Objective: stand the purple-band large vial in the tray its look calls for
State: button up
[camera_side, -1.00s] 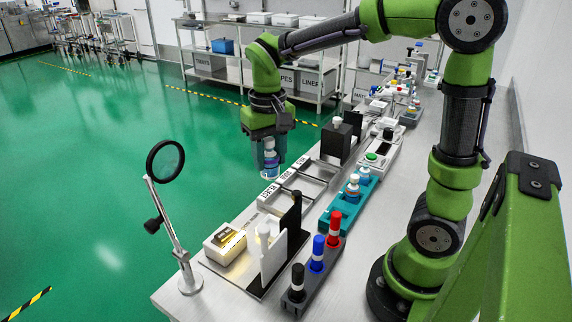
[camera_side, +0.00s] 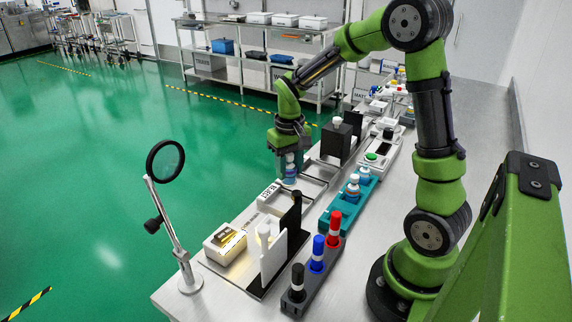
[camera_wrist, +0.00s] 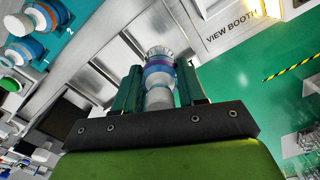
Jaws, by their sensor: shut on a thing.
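My gripper (camera_side: 290,168) is shut on the purple-band large vial (camera_wrist: 158,78). In the wrist view the vial shows a purple band, a blue-and-white body and a clear end, between the two green fingers of my gripper (camera_wrist: 159,85). In the side view the vial (camera_side: 290,174) hangs upright below the fingers, partly covered by them. It is over or at the far end of the row of grey trays (camera_side: 306,205). I cannot tell whether it touches a tray. One tray label (camera_side: 268,190) shows, too small to read surely; the arm hides the others.
A teal rack (camera_side: 343,205) with vials stands right of the trays. A black-and-white view booth (camera_side: 272,250) and a marker holder (camera_side: 316,275) stand in front. A dark upright box (camera_side: 336,143) is behind my gripper. A magnifier (camera_side: 166,161) stands at the left edge.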

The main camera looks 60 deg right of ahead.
notch_tip(320, 180, down, 8)
jog(key=shift+r, duration=0.25)
jog(key=shift+f, duration=0.15)
jog(key=o, duration=1.1)
jog(key=shift+o, duration=0.2)
notch_tip(320, 180, up, 12)
jog(key=s+a+r+n+t+y, duration=0.1)
jog(key=s+a+r+t+y, duration=0.1)
jog(key=s+a+r+t, duration=0.5)
jog(key=s+a+r, duration=0.2)
jog(key=s+a, duration=0.2)
jog(key=a, duration=0.2)
jog(key=shift+s+a+r, duration=0.25)
jog(key=shift+s+a, duration=0.15)
